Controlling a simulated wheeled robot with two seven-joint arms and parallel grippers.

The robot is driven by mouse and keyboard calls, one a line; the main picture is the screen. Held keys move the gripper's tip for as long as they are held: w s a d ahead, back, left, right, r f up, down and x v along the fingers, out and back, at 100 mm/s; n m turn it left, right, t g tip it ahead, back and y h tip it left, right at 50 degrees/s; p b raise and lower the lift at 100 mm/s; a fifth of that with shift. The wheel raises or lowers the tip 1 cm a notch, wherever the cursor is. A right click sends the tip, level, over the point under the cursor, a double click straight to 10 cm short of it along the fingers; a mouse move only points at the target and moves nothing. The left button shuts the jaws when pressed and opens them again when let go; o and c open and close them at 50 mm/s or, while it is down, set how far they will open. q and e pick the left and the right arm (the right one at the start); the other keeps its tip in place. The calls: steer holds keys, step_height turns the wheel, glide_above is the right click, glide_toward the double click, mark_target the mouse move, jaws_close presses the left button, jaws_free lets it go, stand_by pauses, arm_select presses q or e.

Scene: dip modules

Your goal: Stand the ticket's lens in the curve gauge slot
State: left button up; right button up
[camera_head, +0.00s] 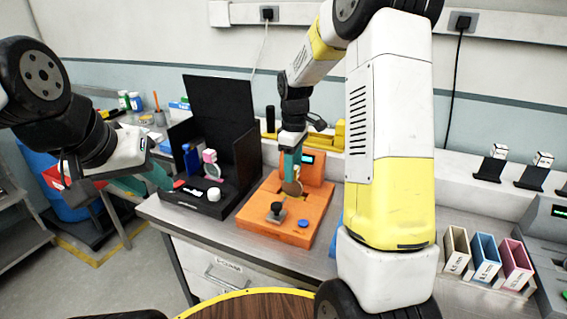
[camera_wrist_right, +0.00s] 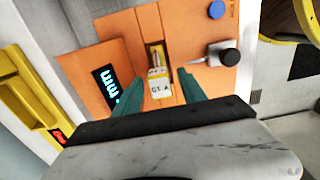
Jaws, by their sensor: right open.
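The orange curve gauge (camera_head: 262,222) stands on the bench, with a lit display, a black knob and a blue button. An amber round lens (camera_head: 291,188) stands upright at its slot, partly hidden by my right gripper. In the right wrist view its pale tag (camera_wrist_right: 160,89), lettered "G1 A", shows at the slot (camera_wrist_right: 154,48). My right gripper (camera_wrist_right: 160,88) is open, with its teal fingers on either side of the tag, apart from it. My left gripper (camera_head: 150,184) hangs left of the black booth; its finger gap is unclear. I cannot make out the ticket.
The black booth (camera_head: 217,110) holds a pink-tagged lens (camera_head: 211,165), a blue piece (camera_head: 192,158) and a white round piece (camera_head: 214,195). Beige (camera_head: 457,247), blue (camera_head: 486,256) and pink (camera_head: 516,264) bins stand at right. A yellow rack (camera_head: 340,133) lies behind the gauge.

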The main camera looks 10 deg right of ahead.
step_height(320, 180, up, 12)
steer(key=s+a+r+m+t+y, duration=0.1)
steer(key=s+m, duration=0.4)
steer(key=s, duration=0.7)
steer(key=s+a+r+m+t+y, duration=0.1)
steer(key=s+m+t, duration=0.4)
steer(key=s, duration=0.7)
steer(key=shift+s+r+m, duration=0.15)
steer(key=shift+r+m, duration=0.15)
steer(key=shift+r, duration=0.6)
steer(key=shift+a, duration=0.1)
